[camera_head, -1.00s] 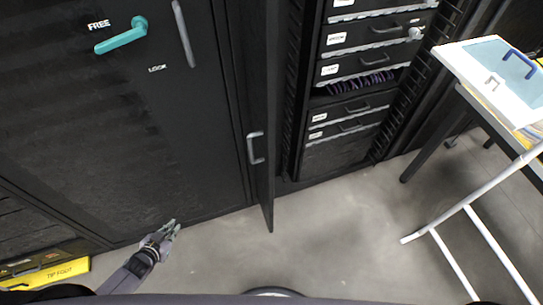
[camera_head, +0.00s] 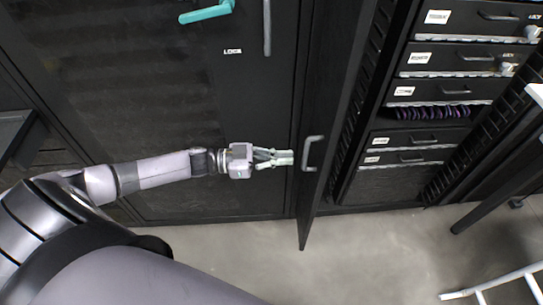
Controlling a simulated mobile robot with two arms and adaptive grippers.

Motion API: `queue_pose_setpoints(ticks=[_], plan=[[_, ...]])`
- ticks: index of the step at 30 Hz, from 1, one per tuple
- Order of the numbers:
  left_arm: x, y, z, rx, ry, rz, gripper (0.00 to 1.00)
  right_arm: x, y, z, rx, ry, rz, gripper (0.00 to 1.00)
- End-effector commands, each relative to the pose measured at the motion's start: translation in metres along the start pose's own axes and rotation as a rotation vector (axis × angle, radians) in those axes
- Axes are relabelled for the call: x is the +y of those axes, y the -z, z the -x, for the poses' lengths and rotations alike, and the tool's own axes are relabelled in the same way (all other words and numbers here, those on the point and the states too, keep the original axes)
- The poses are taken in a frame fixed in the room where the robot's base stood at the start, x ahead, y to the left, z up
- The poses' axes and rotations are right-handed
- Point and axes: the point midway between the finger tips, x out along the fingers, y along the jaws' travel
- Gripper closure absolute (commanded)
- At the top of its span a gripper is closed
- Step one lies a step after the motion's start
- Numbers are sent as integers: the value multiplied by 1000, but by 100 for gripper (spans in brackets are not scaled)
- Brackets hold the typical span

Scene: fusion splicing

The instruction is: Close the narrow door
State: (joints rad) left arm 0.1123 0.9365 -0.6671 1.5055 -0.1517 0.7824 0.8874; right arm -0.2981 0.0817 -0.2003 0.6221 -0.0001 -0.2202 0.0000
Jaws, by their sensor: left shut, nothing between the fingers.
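The narrow door (camera_head: 334,95) is black and stands open, edge toward me, jutting out from the rack between the wide cabinet front and the drawer bay. Its grey handle (camera_head: 313,152) is on its left face. My left gripper (camera_head: 290,158) is shut and empty, its fingertips pointing right, just left of the handle. I cannot tell whether the fingertips touch the door. My right gripper is not in view.
The wide black cabinet door (camera_head: 140,110) with a teal lever (camera_head: 207,12) is behind my left arm. A rack of drawers (camera_head: 450,90) is open to the right. A dark table leg (camera_head: 480,212) and white rails (camera_head: 495,284) stand at right. Grey floor (camera_head: 385,250) is clear in front.

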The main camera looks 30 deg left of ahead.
Motion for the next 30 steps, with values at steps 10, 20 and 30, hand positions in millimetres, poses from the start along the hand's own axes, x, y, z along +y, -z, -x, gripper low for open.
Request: queue_pose_setpoints(ticks=[10, 20, 30], plan=[[0, 2, -65, 2, 1, 0, 100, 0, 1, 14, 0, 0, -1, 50], [-1, -1, -79, -2, 2, -1, 100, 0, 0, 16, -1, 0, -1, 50], [0, 0, -80, 0, 10, 0, 100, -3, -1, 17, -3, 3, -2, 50]])
